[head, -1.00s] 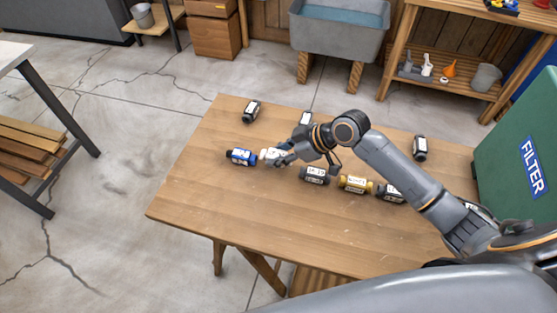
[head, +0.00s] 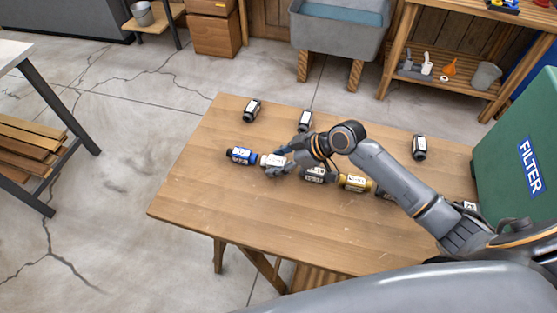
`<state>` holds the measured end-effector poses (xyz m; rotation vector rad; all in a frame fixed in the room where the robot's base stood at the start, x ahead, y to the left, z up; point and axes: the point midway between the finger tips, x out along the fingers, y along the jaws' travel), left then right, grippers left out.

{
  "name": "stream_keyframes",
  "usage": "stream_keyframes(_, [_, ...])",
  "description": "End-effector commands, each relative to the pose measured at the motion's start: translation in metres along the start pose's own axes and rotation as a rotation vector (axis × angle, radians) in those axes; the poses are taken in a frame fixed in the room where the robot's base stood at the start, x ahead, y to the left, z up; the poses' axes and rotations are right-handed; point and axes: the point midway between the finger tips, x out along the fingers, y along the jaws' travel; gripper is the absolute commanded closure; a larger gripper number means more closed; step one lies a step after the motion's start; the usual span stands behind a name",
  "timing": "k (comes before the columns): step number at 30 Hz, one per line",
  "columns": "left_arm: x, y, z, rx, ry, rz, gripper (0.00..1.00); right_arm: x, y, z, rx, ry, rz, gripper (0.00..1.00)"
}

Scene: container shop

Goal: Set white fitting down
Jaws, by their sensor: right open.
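The white fitting (head: 272,160) lies on the wooden table (head: 230,207), between a blue fitting (head: 241,156) on its left and a dark grey fitting (head: 317,175) on its right. It carries a pale label with dark marks. My right gripper (head: 283,161) is open at the right end of the white fitting, with its fingers close to it. I cannot tell whether they touch it. My left gripper is not in view.
A yellow fitting (head: 354,183) continues the row to the right; a dark one beyond is partly behind my arm. Dark fittings stand at the back (head: 251,110) and right (head: 420,147). A green filter box (head: 522,150) stands at the right. The table's front is clear.

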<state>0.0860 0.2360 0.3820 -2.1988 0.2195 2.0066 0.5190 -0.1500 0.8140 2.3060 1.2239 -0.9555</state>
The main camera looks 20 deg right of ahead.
Motion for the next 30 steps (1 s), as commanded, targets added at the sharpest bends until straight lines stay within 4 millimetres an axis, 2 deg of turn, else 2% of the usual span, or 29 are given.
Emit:
stream_keyframes(9, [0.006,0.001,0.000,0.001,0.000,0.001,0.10,-0.049,0.001,0.002,-0.003,-0.002,0.002,0.46])
stream_keyframes(15, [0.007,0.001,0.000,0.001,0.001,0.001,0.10,-0.070,0.000,0.001,-0.001,-0.001,0.000,0.46])
stream_keyframes(30, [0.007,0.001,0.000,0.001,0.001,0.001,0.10,-0.074,0.000,0.000,0.000,0.000,-0.001,0.46])
